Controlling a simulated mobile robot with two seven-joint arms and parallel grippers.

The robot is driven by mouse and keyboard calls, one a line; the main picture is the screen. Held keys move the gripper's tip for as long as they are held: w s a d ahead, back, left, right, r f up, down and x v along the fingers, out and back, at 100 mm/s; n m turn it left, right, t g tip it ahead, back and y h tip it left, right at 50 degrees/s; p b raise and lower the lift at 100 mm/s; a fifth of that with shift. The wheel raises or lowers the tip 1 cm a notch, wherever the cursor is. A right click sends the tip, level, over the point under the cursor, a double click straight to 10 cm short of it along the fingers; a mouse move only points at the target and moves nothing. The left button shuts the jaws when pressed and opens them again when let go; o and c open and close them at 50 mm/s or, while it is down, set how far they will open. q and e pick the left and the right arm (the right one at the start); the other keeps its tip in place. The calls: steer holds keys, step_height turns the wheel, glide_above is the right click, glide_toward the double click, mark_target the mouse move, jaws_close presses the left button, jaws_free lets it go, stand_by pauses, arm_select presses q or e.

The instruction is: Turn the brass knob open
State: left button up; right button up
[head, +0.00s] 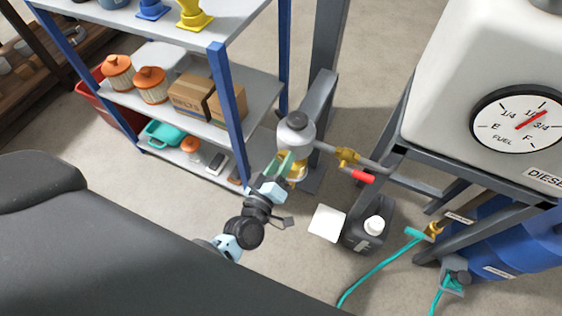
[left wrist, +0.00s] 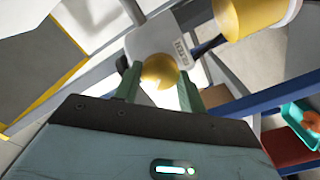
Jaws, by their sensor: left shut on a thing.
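The brass knob (left wrist: 159,70) shows in the left wrist view as a rounded golden piece against a pale housing with a small label. My left gripper (head: 284,166) is shut on it, one green finger on either side of the knob. In the head view the gripper reaches the pale filter housing (head: 296,131) on the pipe, and I cannot make out the knob behind the fingers. My right gripper is not in view.
A brass valve (head: 347,156) with a red handle (head: 362,176) sits on the pipe to the right. A blue-posted shelf (head: 228,115) stands close on the left. A dark jug (head: 366,228) and a white pad (head: 327,222) lie below. A diesel tank (head: 470,60) is at right.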

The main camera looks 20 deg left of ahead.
arm_select(q)
steer(key=n+b, duration=0.1)
steer(key=n, duration=0.9)
steer(key=shift+f+b, duration=0.1)
steer(key=shift+b, duration=0.3)
steer(key=o, duration=1)
steer(key=shift+c, duration=0.2)
